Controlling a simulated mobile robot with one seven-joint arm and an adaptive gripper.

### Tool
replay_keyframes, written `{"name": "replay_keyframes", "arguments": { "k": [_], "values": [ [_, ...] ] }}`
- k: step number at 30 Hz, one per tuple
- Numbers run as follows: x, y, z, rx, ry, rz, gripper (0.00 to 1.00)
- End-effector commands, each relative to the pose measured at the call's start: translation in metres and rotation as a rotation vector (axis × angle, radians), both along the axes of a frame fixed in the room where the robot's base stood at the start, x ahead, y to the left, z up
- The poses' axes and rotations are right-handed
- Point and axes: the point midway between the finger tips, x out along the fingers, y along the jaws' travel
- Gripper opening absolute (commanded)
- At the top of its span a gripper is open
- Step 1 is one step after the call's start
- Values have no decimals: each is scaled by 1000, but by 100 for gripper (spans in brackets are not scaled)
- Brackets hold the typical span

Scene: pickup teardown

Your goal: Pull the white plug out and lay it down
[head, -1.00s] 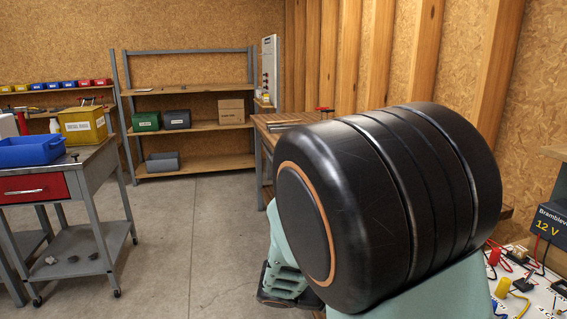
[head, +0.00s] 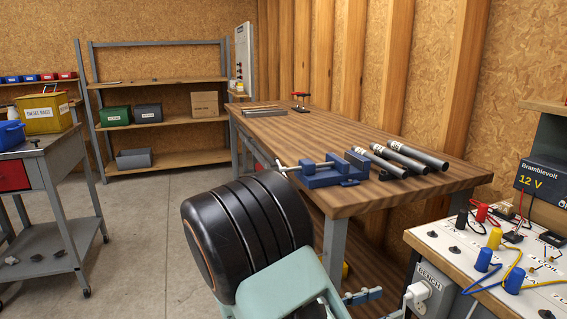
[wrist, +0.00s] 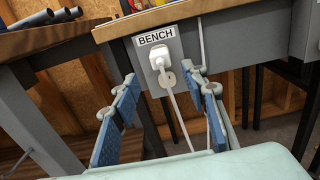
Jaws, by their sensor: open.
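The white plug (head: 414,292) sits in the grey socket box (head: 436,290) labelled BENCH, on the front of the workbench at the lower right. In the wrist view the plug (wrist: 160,63) is at upper middle, below the BENCH label, with its white cord (wrist: 174,112) hanging down. My gripper (wrist: 165,84) is open, its two blue-padded fingers spread left and right, with the plug and cord showing between them. The gripper appears to be short of the plug and not touching it. In the head view the gripper (head: 362,297) is partly hidden.
The workbench (head: 420,236) above the socket carries a 12 V supply (head: 545,185) and colored leads. A wooden table (head: 330,200) with a blue vise (head: 330,173) and several metal tubes stands to its left. Open floor lies at left.

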Motion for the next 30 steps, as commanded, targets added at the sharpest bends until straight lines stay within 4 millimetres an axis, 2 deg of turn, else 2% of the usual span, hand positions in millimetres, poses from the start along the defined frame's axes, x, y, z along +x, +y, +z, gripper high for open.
{"name": "replay_keyframes", "arguments": {
  "k": [5, 18, 24, 30],
  "values": [
    [4, -13, -1, -1, -1, -4, 41],
    [24, -69, 1, 0, 1, -4, 41],
    [29, -82, 0, 0, 0, -2, 41],
    [30, -84, 0, 1, -1, -2, 41]
  ]
}}
